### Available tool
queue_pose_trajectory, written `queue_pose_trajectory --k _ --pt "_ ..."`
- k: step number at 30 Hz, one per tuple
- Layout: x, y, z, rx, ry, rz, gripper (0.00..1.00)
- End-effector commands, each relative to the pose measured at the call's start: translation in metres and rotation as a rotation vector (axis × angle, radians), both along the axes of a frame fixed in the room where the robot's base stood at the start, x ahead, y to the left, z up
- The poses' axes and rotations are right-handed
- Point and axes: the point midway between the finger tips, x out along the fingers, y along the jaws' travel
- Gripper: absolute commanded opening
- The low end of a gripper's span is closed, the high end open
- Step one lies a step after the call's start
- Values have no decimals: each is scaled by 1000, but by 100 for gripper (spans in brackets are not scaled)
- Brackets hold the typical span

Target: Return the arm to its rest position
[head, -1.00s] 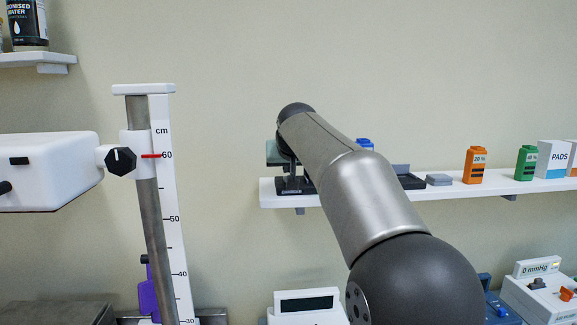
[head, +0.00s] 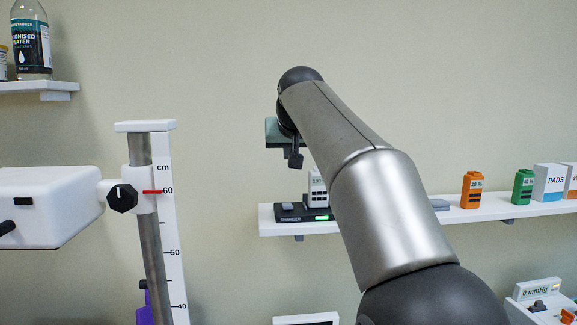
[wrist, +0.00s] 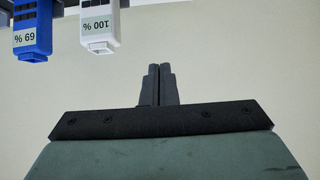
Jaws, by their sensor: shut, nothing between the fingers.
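My arm reaches up and away across the middle of the head view. My gripper (head: 295,161) hangs at its far end, in front of the wall and above the left part of the white shelf (head: 475,214). In the wrist view, the two dark fingers of my gripper (wrist: 160,70) are together with nothing between them.
A height scale (head: 168,230) with a white head unit (head: 45,205) stands left.

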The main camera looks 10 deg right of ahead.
Motion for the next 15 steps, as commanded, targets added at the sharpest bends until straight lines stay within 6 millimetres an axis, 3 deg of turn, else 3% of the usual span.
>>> queue_pose_trajectory --k 12,15 --pt "-4 1 5 -1 1 1 0" --pt "-7 0 -4 -1 18 2 0"
